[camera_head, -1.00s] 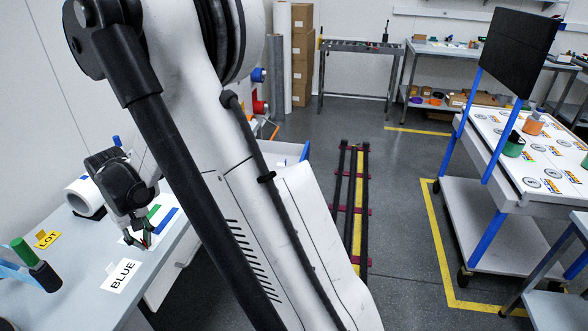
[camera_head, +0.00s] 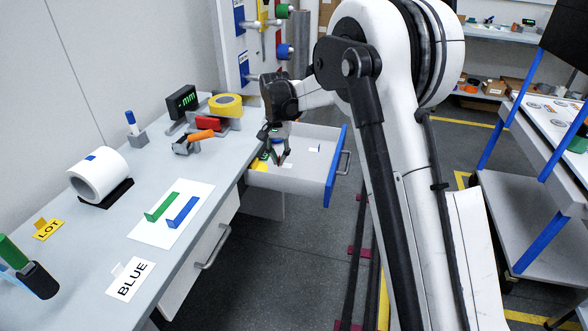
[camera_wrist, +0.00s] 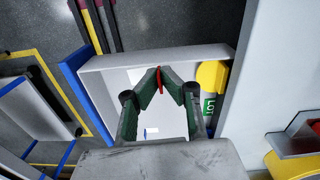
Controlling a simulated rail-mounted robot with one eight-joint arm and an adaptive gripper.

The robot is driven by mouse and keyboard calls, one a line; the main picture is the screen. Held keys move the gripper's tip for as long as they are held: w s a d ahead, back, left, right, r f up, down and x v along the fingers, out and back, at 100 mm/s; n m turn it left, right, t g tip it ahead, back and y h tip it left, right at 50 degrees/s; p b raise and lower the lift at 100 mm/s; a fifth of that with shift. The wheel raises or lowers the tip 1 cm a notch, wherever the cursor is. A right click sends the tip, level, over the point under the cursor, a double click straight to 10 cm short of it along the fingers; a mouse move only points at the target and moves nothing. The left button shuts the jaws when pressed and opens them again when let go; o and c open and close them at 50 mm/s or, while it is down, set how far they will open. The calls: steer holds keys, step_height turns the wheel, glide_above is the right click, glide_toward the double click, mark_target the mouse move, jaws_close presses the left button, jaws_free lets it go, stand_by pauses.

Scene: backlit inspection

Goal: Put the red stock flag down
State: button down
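My gripper (camera_head: 279,160) hangs over the open drawer (camera_head: 342,170) beside the bench. In the wrist view, the fingertips (camera_wrist: 160,72) are closed together on the thin red stock flag (camera_wrist: 161,80). The flag is largely hidden by the fingers, and I cannot make it out in the head view. How high it is above the drawer floor is hard to tell. A green flag (camera_head: 162,207) and a blue flag (camera_head: 183,212) are on a white sheet (camera_head: 150,230) on the bench.
The drawer has a blue front and holds a yellow round item (camera_wrist: 211,75), a green-labelled item (camera_wrist: 208,105) and pale cards.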

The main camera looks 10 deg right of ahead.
steer(key=w+a, duration=0.2)
steer(key=b, duration=0.3)
glide_above(298, 176)
steer(key=shift+m, duration=0.4)
step_height(298, 176, down, 8)
steer(key=shift+w+a+r, duration=0.1)
steer(key=shift+r, duration=0.15)
steer(key=shift+f+b, duration=0.45)
steer(key=shift+f, duration=1.6)
steer(key=c, duration=2.4)
jaws_free()
steer(key=shift+f, duration=0.15)
steer(key=shift+c, duration=0.2)
steer(key=o, duration=0.5)
